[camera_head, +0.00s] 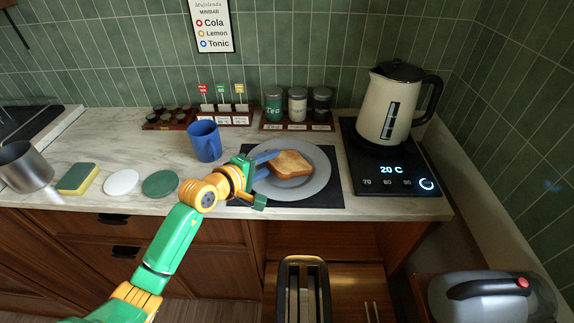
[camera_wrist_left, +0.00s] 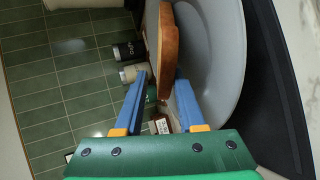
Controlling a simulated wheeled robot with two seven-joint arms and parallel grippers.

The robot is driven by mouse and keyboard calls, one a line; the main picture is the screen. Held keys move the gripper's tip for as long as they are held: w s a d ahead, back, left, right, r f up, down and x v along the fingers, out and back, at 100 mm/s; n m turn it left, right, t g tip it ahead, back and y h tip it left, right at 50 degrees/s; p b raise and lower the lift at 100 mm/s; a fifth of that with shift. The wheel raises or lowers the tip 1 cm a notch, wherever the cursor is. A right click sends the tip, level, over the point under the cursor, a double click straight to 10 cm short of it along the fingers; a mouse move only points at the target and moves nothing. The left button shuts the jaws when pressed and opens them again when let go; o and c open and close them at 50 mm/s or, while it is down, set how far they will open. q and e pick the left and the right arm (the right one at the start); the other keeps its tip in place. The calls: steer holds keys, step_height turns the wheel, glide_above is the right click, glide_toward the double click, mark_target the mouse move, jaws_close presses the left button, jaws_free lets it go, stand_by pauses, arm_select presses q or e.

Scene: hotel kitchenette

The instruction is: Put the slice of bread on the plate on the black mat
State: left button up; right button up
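The slice of bread (camera_head: 291,164), toasted with a brown crust, lies flat on the grey plate (camera_head: 318,186). The plate rests on the black mat (camera_head: 333,200). My left gripper (camera_head: 270,163) is at the left side of the plate, its blue fingers spread and pointing at the bread. In the left wrist view the bread (camera_wrist_left: 169,45) shows edge-on beside the grey plate (camera_wrist_left: 222,45), and the black mat (camera_wrist_left: 268,85) is on the right. The left gripper (camera_wrist_left: 160,88) is open there, with a gap between one finger and the bread. My right gripper is not in view.
A blue mug (camera_head: 204,141) stands close behind my left gripper. Canisters (camera_head: 297,104) on a rack are behind the plate. A kettle (camera_head: 394,108) stands on a black base to the right. A toaster (camera_head: 303,290) is below, in front of the counter.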

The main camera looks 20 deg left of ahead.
arm_select(q)
steer(key=shift+s+a+r, duration=0.1)
steer(key=shift+s+r, duration=0.05)
steer(key=p+v, duration=0.3)
steer(key=v, duration=0.4)
steer(key=shift+s+a, duration=0.1)
steer(key=shift+s, duration=0.25)
steer(key=shift+r, duration=0.15)
